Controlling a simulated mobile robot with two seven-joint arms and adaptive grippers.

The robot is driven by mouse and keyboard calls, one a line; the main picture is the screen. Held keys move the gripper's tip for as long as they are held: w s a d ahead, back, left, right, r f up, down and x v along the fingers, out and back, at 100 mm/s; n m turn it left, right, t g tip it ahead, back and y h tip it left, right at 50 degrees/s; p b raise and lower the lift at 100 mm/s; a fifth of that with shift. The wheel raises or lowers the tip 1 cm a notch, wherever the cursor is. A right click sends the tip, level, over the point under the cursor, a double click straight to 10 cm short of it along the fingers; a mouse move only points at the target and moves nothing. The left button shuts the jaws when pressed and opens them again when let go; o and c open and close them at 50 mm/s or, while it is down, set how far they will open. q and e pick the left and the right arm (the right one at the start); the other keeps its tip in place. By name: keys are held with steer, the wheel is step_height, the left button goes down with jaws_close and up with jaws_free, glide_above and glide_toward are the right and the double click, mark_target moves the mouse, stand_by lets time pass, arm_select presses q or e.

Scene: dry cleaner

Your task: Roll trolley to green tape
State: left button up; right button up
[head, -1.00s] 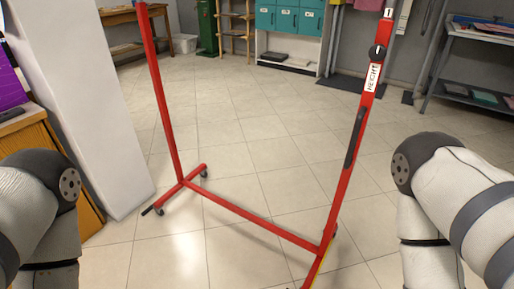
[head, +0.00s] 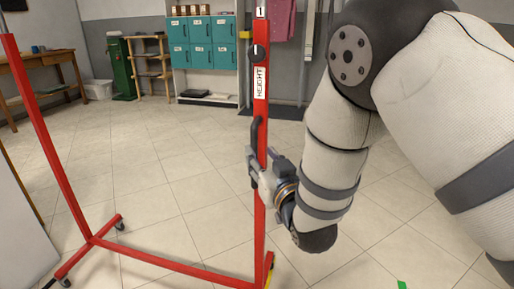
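The red trolley (head: 261,105) is a wheeled frame with two uprights and a low base bar. Its right upright carries a black handle (head: 256,132), a knob and a HEIGHT label. My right gripper (head: 254,168) is at this handle, with its fingers across the upright and the handle's lower part. The fingers overlap the handle, so I cannot tell whether they are closed on it. A small piece of green tape (head: 402,285) shows on the floor at the bottom edge, right of the trolley. My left gripper is out of view.
A wooden table (head: 40,58), a green cabinet (head: 121,70), a wooden shelf and teal lockers (head: 203,45) line the back. The tiled floor between is clear.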

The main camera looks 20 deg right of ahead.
mark_target(255, 146)
steer(key=w, duration=0.6)
steer(key=shift+w+d+f, duration=0.1)
steer(key=shift+w, duration=0.25)
jaws_close()
